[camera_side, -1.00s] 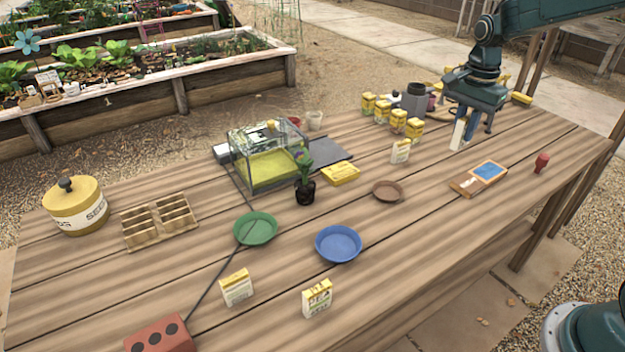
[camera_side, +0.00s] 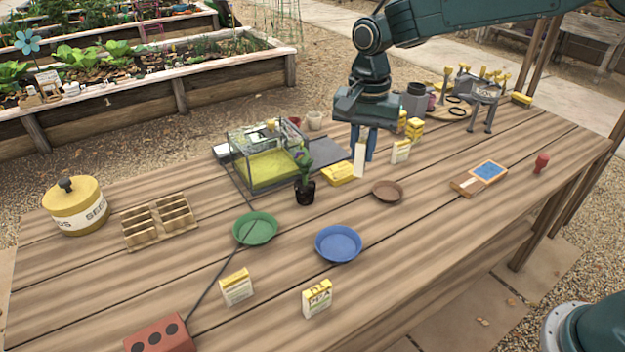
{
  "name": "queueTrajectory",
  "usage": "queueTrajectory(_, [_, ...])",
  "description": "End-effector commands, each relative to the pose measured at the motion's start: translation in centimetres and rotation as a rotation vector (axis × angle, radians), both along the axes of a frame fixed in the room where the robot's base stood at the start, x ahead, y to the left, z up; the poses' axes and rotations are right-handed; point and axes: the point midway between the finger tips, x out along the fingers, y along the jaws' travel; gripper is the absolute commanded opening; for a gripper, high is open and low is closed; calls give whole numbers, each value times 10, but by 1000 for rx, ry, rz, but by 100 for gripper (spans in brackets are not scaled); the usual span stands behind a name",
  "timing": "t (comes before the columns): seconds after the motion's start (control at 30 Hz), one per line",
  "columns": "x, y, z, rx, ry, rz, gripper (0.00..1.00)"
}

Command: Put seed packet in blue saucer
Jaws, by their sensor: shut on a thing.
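My gripper (camera_side: 363,150) is above the middle of the table, its fingers pointing down and shut on a narrow pale seed packet (camera_side: 360,160). The packet hangs upright and shows only a plain, slim face, so its print cannot be read. The blue saucer (camera_side: 338,244) lies on the table in front, below the gripper in the picture and slightly to its left. It is empty, and the packet is well apart from it.
A green saucer (camera_side: 255,228), potted plant (camera_side: 305,190) and brown saucer (camera_side: 387,191) lie near the blue one. Other packets stand at the front (camera_side: 317,298), (camera_side: 237,287) and right of the gripper (camera_side: 401,151). A glass case (camera_side: 265,158) stands behind the plant.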

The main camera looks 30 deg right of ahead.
Motion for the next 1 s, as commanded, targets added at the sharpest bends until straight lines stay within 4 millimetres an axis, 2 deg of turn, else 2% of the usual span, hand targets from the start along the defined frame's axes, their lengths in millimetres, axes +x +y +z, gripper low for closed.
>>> queueTrajectory(0.03, [-1, 13, 0, 0, 0, 28, 0])
queueTrajectory(0.2, [-6, 37, 1, -1, 1, 80, 0])
queueTrajectory(0.33, [-7, 45, 1, -1, 1, 95, 0])
queueTrajectory(0.57, [-7, 45, -2, -1, 1, 97, 0])
queueTrajectory(0.77, [-8, 45, -23, -1, 4, 96, 0])
queueTrajectory(1.0, [-8, 45, -67, -1, 4, 96, 0])
